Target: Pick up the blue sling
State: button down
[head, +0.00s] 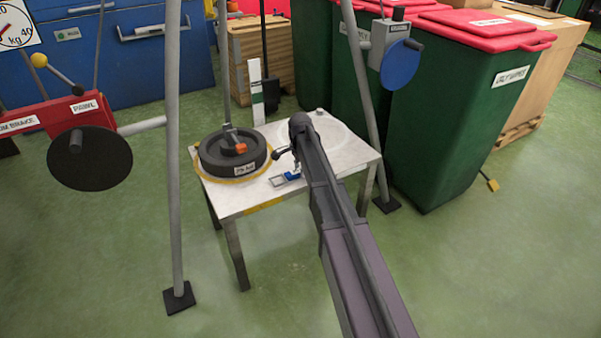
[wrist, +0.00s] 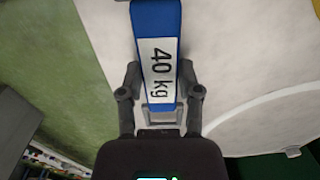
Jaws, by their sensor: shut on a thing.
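The blue sling (wrist: 157,18) shows in the wrist view as a blue strap with a white "40 kg" label. My gripper (wrist: 157,85) is shut on it, one finger on each side of the labelled part. In the head view, the sling (head: 292,176) is a small blue piece near the front edge of the white table (head: 255,196). My gripper (head: 287,154) is above it there, partly hidden by my arm. I cannot tell from these views whether the sling touches the table top.
A black round weight (head: 234,152) with an orange-marked hook stands on the table's left side. A grey frame leg (head: 173,150) rises left of the table, another at its right. Green bins (head: 450,110) with red lids stand at right. The floor in front is clear.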

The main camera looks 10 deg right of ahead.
notch_tip(320, 180, up, 4)
jog(key=p, duration=0.4)
jog(key=shift+s, duration=0.1)
jog(key=s+d+p, duration=0.1)
jog(key=s, duration=1.4)
jog(key=shift+s+d+r, duration=0.25)
jog(key=shift+s+r, duration=0.15)
jog(key=shift+r, duration=0.05)
dwell(0.8)
jog(key=w+a+r+n+t+h+p, duration=0.1)
jog(key=w+a+r+n+t+p, duration=0.3)
jog(key=w+a+r+n+p, duration=0.3)
jog(key=w+a+r+n+t+h+p, duration=0.1)
jog(key=w+a+r+n+t+p, duration=0.3)
jog(key=r, duration=0.5)
jog(key=w+a+r+n+t+y+p, duration=0.2)
jog(key=a+r+p, duration=0.1)
jog(key=r, duration=0.4)
jog(key=w+a+r+n+t+y+p, duration=0.2)
jog(key=a+r+p, duration=0.1)
jog(key=r, duration=0.4)
jog(key=w+a+r+n+t+y+p, duration=0.2)
jog(key=w+a+r+n+p, duration=0.1)
jog(key=r+p, duration=0.2)
notch_tip(320, 180, up, 2)
jog(key=shift+r+t+y+p, duration=0.2)
jog(key=shift+t+y+p, duration=0.15)
jog(key=shift+t+y, duration=0.05)
